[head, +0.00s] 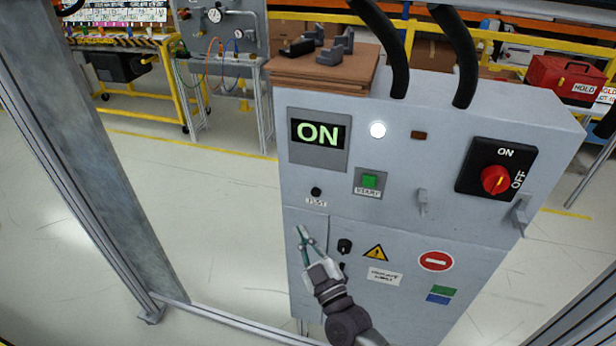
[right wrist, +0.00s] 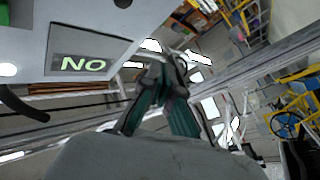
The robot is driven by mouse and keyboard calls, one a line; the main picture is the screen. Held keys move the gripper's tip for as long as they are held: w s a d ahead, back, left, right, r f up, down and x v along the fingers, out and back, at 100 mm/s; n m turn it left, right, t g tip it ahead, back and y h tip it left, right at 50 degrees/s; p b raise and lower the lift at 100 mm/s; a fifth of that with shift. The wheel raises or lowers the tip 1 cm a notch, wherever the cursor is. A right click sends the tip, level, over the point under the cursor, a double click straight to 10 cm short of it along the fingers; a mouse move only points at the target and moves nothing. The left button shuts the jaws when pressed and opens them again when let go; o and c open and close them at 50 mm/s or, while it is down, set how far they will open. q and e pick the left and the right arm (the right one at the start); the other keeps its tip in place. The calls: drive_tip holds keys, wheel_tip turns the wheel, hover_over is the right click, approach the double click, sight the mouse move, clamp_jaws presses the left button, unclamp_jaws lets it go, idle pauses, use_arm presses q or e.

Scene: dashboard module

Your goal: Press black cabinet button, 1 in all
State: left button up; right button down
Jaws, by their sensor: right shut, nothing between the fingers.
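The grey cabinet (head: 400,215) stands in the middle of the head view. My left gripper is not in view.
The cabinet also carries a green start button (head: 369,181), a red rotary switch (head: 495,180), a black knob (head: 344,246) and handles. Metal frame posts (head: 100,150) stand at the left. A brown board with grey parts (head: 325,68) lies on top. Floor left of the cabinet is clear.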

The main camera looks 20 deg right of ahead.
sight(316, 193)
drive_tip(key=shift+w+d+r+b, duration=0.15)
drive_tip(key=shift+w+d+b, duration=0.6)
drive_tip(key=shift+w, duration=0.45)
drive_tip(key=shift+w+d+r+b, duration=0.2)
drive_tip(key=shift+w+d+b, duration=0.3)
drive_tip(key=shift+w+d, duration=0.55)
drive_tip(key=shift+w+d+r+b, duration=0.15)
drive_tip(key=shift+w+d+b, duration=0.5)
drive_tip(key=shift+w, duration=0.75)
drive_tip(key=shift+w+d, duration=0.15)
drive_tip(key=shift+w, duration=0.2)
drive_tip(key=shift+w+d, duration=0.25)
drive_tip(key=shift+w, duration=0.1)
drive_tip(key=shift+s+a+r, duration=0.1)
drive_tip(key=shift+s, duration=0.05)
drive_tip(key=shift+s+a+p, duration=0.35)
drive_tip(key=shift+s+a, duration=0.05)
drive_tip(key=shift+s, duration=0.15)
